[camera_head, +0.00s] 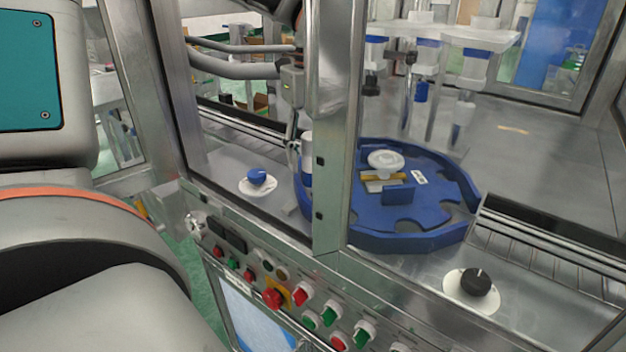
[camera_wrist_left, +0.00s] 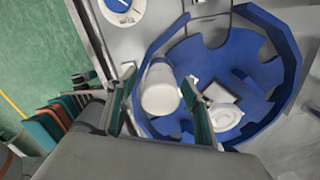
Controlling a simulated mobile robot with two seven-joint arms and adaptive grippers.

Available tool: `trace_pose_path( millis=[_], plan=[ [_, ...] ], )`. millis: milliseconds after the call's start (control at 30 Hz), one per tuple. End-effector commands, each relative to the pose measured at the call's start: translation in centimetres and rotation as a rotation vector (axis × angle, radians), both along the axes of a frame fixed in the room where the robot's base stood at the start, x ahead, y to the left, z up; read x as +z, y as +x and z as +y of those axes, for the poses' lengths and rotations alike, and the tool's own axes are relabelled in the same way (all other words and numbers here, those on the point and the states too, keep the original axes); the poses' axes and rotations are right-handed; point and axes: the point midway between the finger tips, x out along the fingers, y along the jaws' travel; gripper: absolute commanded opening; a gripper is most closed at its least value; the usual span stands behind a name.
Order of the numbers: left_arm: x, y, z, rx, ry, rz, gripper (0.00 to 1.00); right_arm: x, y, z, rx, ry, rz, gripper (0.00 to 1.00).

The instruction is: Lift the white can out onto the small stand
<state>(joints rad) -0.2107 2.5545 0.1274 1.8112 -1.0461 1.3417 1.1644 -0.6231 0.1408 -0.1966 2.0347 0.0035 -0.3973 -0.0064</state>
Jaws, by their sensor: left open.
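The white can (camera_wrist_left: 160,90) stands at the edge of the blue round carrier (camera_wrist_left: 286,35), on its left side. In the head view the white can (camera_head: 307,150) is partly hidden behind the metal door post. My left gripper (camera_wrist_left: 158,82) is open, with one finger on each side of the can in the wrist view. I cannot tell whether the fingers touch it. My right gripper is not in view. I cannot make out for certain which thing is the small stand.
A white disc with a blue knob (camera_head: 257,181) sits left of the carrier. A black knob (camera_head: 475,282) on a white disc sits at the right. A metal post (camera_head: 338,120) stands before the carrier. A control panel with buttons (camera_head: 273,298) lies in front.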

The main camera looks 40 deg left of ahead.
Motion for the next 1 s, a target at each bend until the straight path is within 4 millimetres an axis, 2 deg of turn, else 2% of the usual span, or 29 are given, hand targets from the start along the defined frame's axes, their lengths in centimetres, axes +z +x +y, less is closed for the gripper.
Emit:
trace_pose_path(
  millis=[100, 367, 567, 1000],
  plan=[
    [-1.18, -0.01, -0.03, -0.001, -0.001, 0.001, 0.50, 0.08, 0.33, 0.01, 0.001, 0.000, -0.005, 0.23],
    [-1.40, 0.01, 0.00, 0.000, -0.001, 0.000, 0.50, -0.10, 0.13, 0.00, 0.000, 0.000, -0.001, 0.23],
    [-1.39, 0.01, 0.00, 0.000, -0.001, 0.000, 0.01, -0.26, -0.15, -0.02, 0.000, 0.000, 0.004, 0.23],
    [-0.72, 0.08, 0.01, 0.000, 0.000, -0.002, 0.00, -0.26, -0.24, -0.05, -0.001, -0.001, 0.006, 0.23]
  ],
)
